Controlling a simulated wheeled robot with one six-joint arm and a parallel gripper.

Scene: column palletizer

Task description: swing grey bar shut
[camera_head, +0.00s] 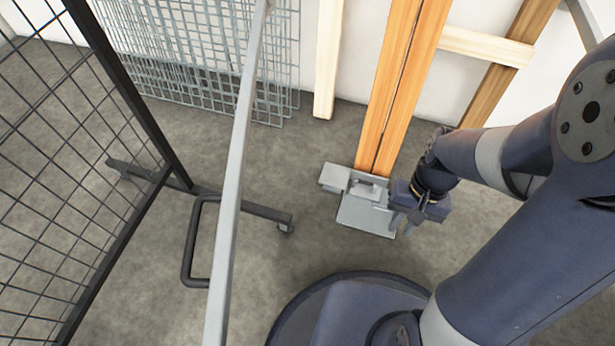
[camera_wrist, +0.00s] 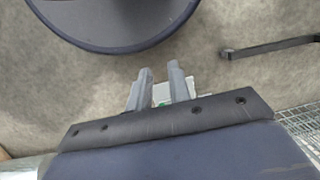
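A long light grey bar (camera_head: 238,160) runs from the top edge to the bottom edge in the head view, left of the middle, with one end out of frame each way. My gripper (camera_head: 402,224) is well to its right, low by the foot of the orange posts. In the wrist view my gripper (camera_wrist: 160,67) has its two fingers apart, with floor showing between their tips. A small pale plate with a green patch (camera_wrist: 162,95) shows between and behind the fingers. I see nothing held. The long bar cannot be made out in the wrist view.
Orange posts (camera_head: 402,80) stand behind a grey metal bracket (camera_head: 335,176) and foot plate (camera_head: 362,216) beside my gripper. A black mesh panel (camera_head: 60,150) on a wheeled foot (camera_head: 265,212) is at left. Wire grids (camera_head: 200,50) lean on the wall. Floor between is bare.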

